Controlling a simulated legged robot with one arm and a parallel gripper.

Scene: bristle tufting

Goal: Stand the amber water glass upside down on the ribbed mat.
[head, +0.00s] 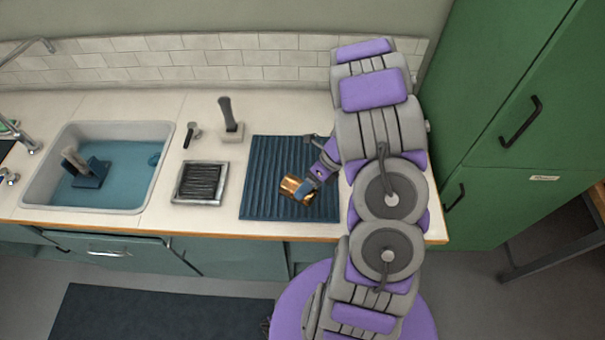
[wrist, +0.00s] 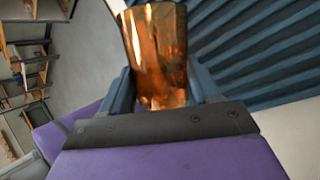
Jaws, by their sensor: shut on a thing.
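The amber water glass (head: 292,187) is over the dark blue ribbed mat (head: 262,160) in the head view. My gripper (head: 306,192) is shut on the glass from its right side. In the wrist view the glass (wrist: 160,55) stands between the two blue fingers of my gripper (wrist: 165,90). The glass looks tilted, close to lying on its side, in the head view. I cannot tell whether it touches the mat. The ribbed mat (wrist: 255,40) also fills the upper right of the wrist view. Part of the glass is hidden by the fingers.
A metal tray with a dark ribbed insert (head: 200,183) lies left of the mat. A grey block with an upright dark handle (head: 229,125) and a small dark tool (head: 191,134) stand behind it. A sink of blue water (head: 110,165) is at left. Green cabinets (head: 530,120) stand right.

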